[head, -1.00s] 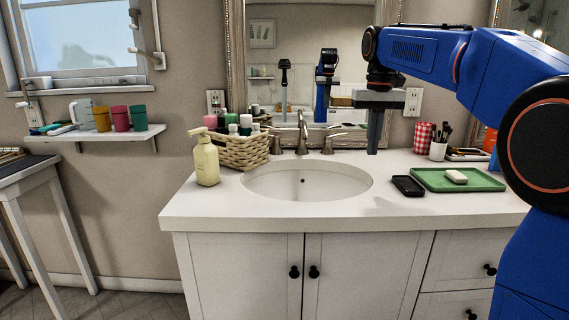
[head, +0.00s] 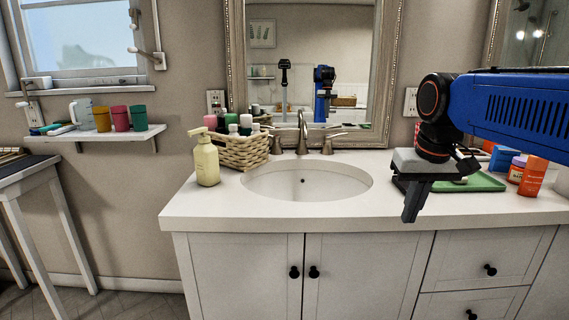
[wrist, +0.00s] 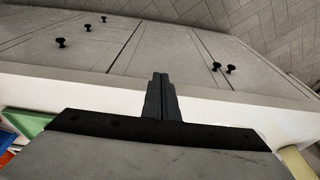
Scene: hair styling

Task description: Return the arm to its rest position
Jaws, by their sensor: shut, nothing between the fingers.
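My gripper (head: 411,214) hangs from the blue arm at the right of the head view, over the front right of the counter. Its fingers point down and are closed together, with nothing between them. In the wrist view the shut fingers (wrist: 161,95) stand against the counter's front edge and the cabinet doors. The gripper and arm hide part of the green tray (head: 486,183) and the things near it.
The white counter (head: 330,209) holds a sink (head: 305,184), a soap bottle (head: 207,162) and a wicker basket (head: 243,151). The counter's front middle is clear.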

